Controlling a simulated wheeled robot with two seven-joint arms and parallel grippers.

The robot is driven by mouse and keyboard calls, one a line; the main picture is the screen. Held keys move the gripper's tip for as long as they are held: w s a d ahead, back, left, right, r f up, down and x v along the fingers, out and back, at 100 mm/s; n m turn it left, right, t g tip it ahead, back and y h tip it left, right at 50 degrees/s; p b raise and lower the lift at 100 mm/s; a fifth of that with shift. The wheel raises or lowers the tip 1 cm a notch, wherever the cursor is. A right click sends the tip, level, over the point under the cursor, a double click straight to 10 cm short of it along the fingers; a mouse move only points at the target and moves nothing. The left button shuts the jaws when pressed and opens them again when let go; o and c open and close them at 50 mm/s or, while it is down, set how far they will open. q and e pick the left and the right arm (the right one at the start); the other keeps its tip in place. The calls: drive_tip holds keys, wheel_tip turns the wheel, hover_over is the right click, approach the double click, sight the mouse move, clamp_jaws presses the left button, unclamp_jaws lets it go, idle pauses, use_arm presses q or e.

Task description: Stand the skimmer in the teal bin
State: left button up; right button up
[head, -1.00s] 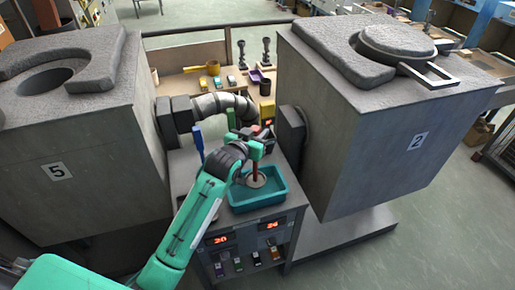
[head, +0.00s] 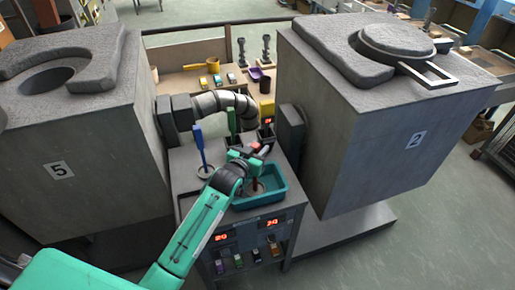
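The teal bin (head: 282,193) stands on top of the control cabinet between the two furnaces. A skimmer with a dark red handle (head: 257,184) stands roughly upright with its round head down inside the bin's walls. Whether the head touches the floor of the bin is hard to tell. My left gripper (head: 250,157) is at the handle, just above the bin's back left part. The wrist covers much of the handle, so I cannot see whether the fingers are closed on it. My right gripper is not in view.
A blue-handled tool (head: 200,147) stands upright left of the bin, and a green-handled one (head: 231,122) behind it. A bent grey pipe (head: 228,102) crosses behind. Furnace 5 (head: 90,140) and furnace 2 (head: 360,120) flank the cabinet (head: 185,190) closely.

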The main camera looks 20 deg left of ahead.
use_arm(q)
drive_tip(key=shift+o, duration=1.1)
drive_tip(key=shift+r, duration=0.15)
drive_tip(key=shift+s+a, duration=0.1)
drive_tip(key=shift+s, duration=0.3)
drive_tip(key=b+v, duration=0.2)
drive_tip(key=v, duration=0.9)
drive_tip(key=shift+b, duration=0.35)
drive_tip(key=shift+r, duration=0.1)
